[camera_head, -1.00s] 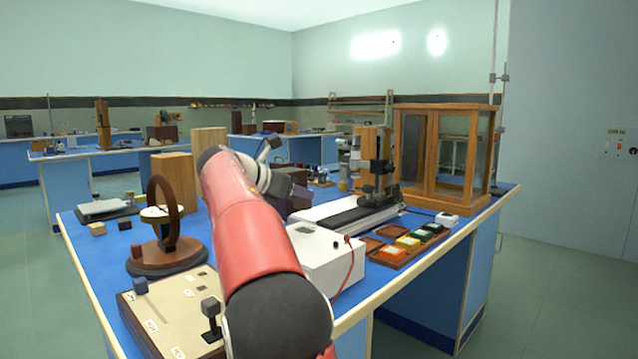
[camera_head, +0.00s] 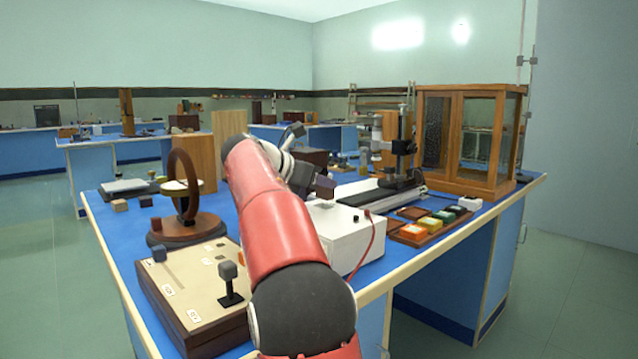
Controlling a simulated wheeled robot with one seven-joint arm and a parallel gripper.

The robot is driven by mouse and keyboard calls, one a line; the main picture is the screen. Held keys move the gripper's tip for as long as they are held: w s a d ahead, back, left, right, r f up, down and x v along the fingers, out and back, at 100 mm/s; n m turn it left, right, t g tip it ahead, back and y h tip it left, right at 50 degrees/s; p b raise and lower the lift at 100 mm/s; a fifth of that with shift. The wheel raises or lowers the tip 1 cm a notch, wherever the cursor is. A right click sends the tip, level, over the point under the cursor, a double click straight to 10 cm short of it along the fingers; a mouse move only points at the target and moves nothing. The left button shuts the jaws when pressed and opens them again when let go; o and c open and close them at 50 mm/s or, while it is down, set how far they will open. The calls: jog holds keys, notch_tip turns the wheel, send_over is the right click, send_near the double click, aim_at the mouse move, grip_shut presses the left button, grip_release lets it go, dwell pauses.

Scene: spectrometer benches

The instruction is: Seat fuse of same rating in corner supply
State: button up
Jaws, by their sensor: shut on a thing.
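My gripper (camera_head: 319,187) is dark and small, at the far end of my red arm, over the near blue bench. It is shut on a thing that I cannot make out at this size. Below and just right of it stands a white box (camera_head: 345,240) with a red lead, which looks like a supply. My arm hides its left part, and no fuse seat can be made out. A wooden tray (camera_head: 402,236) with orange, yellow, green and dark pieces lies right of the white box. No fuse or rating can be read.
A switch board (camera_head: 190,285) with a black knob and a ringed instrument (camera_head: 183,205) stand left of my arm. A glass-fronted wooden case (camera_head: 468,140) stands at the back right, behind a microscope-like stand (camera_head: 402,150). Floor is clear at right.

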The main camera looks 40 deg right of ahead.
aim_at(321, 197)
jog(key=shift+f+b, duration=0.8)
jog(key=shift+f, duration=0.5)
jog(key=shift+a+f, duration=0.1)
jog(key=shift+f, duration=0.6)
grip_shut()
jog(key=o, duration=1.1)
grip_release()
jog(key=shift+c, duration=0.2)
jog(key=shift+r, duration=0.1)
jog(key=shift+a+r, duration=0.2)
jog(key=v, duration=0.7)
jog(key=shift+a+p, duration=0.1)
jog(key=shift+p, duration=0.25)
